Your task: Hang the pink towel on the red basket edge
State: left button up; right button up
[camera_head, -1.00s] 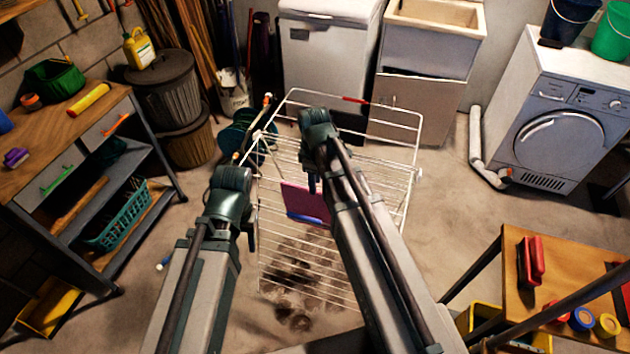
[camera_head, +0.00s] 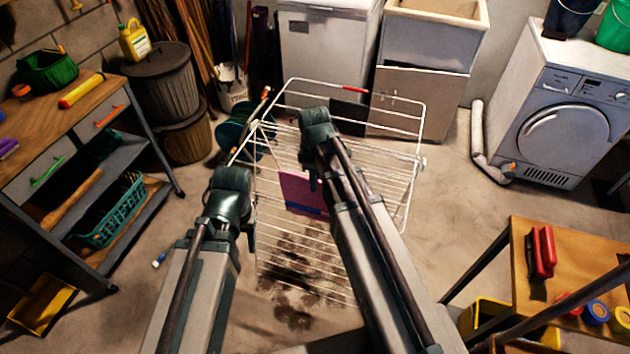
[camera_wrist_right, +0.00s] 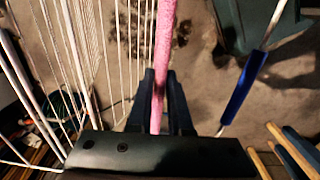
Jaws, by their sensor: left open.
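The pink towel (camera_head: 302,193) hangs at the drying rack in the middle of the head view. It is partly hidden by my right arm. In the right wrist view the towel (camera_wrist_right: 165,45) shows edge-on as a pink strip running between the fingers. My right gripper (camera_head: 313,185) is at the towel's right side; in its wrist view the fingers (camera_wrist_right: 161,90) are close together with the towel between them. My left gripper (camera_head: 251,235) is open and empty, at the rack's left side. I see no red basket in these views.
The white wire drying rack (camera_head: 414,185) stands right in front of me. A workbench (camera_head: 60,120) with a teal basket (camera_head: 112,222) is on the left. A wooden table (camera_head: 590,260) is at the lower right. Floor is clear between rack and dryer (camera_head: 565,130).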

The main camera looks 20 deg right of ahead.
grip_shut()
pick_arm(q)
jog(key=shift+r, duration=0.1)
pick_arm(e)
jog(key=shift+r, duration=0.1)
notch_tip(320, 180, up, 9)
jog(key=p, duration=0.9)
pick_arm(q)
notch_tip(320, 180, up, 9)
